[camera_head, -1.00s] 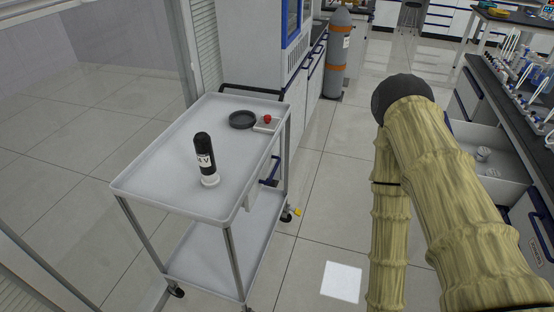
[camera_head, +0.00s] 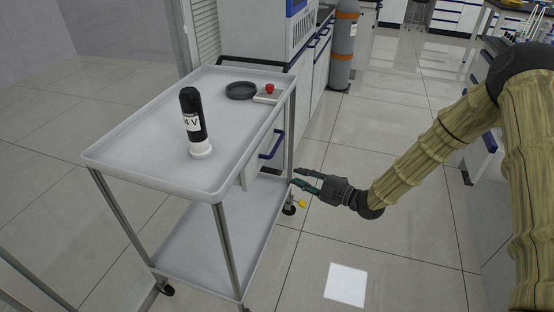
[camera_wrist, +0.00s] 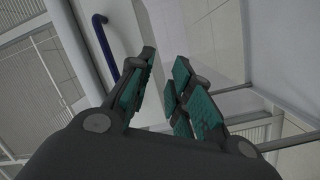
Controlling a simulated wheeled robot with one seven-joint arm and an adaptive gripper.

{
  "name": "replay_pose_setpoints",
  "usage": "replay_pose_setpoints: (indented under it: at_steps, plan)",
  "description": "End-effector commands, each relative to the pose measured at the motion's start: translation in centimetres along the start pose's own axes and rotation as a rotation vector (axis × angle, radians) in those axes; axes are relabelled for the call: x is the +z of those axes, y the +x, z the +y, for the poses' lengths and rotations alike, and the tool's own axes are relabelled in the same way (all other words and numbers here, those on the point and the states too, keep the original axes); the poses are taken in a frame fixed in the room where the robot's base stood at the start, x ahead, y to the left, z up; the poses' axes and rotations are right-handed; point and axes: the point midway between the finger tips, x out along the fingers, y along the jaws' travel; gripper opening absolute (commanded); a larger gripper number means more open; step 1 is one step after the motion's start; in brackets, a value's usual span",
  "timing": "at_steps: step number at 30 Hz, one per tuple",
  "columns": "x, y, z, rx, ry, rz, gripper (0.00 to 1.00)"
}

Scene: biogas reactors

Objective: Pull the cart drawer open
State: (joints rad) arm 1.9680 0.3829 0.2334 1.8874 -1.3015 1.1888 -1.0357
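The grey cart (camera_head: 150,150) stands left of centre in the head view. Its drawer (camera_head: 247,172) sits under the top shelf on the right side, with a blue bar handle (camera_head: 272,146). The drawer looks shut. My gripper (camera_head: 296,178) is to the right of the cart, below and right of the handle and apart from it. Its green-padded fingers point left toward the cart and are open and empty. In the wrist view, the blue handle (camera_wrist: 105,48) lies beyond the left finger, outside the gap between my fingers (camera_wrist: 165,75).
On the cart top are a black-and-white bottle (camera_head: 193,122), a dark round dish (camera_head: 241,90) and a small block with a red knob (camera_head: 269,90). A grey gas cylinder (camera_head: 341,48) and cabinets stand behind.

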Motion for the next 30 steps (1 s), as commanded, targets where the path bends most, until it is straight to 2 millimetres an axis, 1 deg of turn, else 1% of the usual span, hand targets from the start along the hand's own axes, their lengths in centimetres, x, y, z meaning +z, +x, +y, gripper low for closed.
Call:
replay_pose_setpoints:
  at_steps: [1, 3, 6, 9, 13, 17, 30]
  plan:
    - [0.7, 0.2, 1.2, 0.033, -0.108, 0.059, 0.21]
    - [0.6, 0.3, 3.2, 0.068, -0.245, 0.132, 0.21]
    - [0.3, 0.1, 5.3, 0.106, -0.394, 0.210, 0.21]
    - [0.0, -0.1, 6.5, 0.129, -0.488, 0.257, 0.21]
    - [-0.3, 0.0, 7.2, 0.140, -0.536, 0.282, 0.21]
    - [-0.8, 1.1, 7.3, 0.141, -0.539, 0.286, 0.21]
    - [-2.7, 7.6, 7.6, 0.139, -0.535, 0.283, 0.21]
